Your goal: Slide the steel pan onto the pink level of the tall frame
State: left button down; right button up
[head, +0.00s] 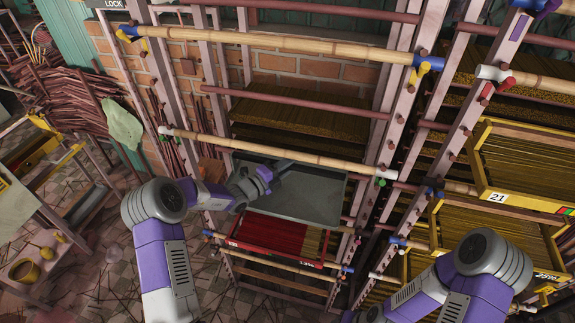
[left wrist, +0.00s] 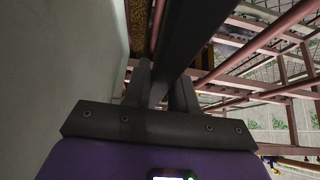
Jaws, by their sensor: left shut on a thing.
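The steel pan (head: 312,196) is a flat grey tray in the middle of the head view. In the left wrist view a pale grey surface, likely the pan (left wrist: 55,65), fills the left, beside my dark gripper (left wrist: 160,88). I cannot pick out a pink level marker. My right gripper is out of view; only its arm shows at lower right.
A red-filled tray (head: 270,236) sits on the level just below the pan. A tray of brown sticks (head: 295,118) is above and behind. Yellow trays (head: 497,197) fill the rack at right. A bamboo rail (head: 270,42) crosses high up. Tiled floor lies at lower left.

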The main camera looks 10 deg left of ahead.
pick_arm(q)
jog(key=shift+w+d+f, duration=0.1)
jog(key=shift+w, duration=0.05)
jog(key=c, duration=0.9)
grip_release()
jog(key=shift+c, duration=0.2)
jog(key=shift+o, duration=0.7)
jog(key=shift+f, duration=0.1)
jog(key=o, duration=0.3)
jog(key=shift+s+a+p, duration=0.15)
jog(key=shift+s+p, duration=1.05)
jog(key=shift+s, duration=2.1)
jog(key=shift+s+a+p, duration=0.15)
jog(key=shift+s+p, duration=1.05)
jog(key=shift+s, duration=2.1)
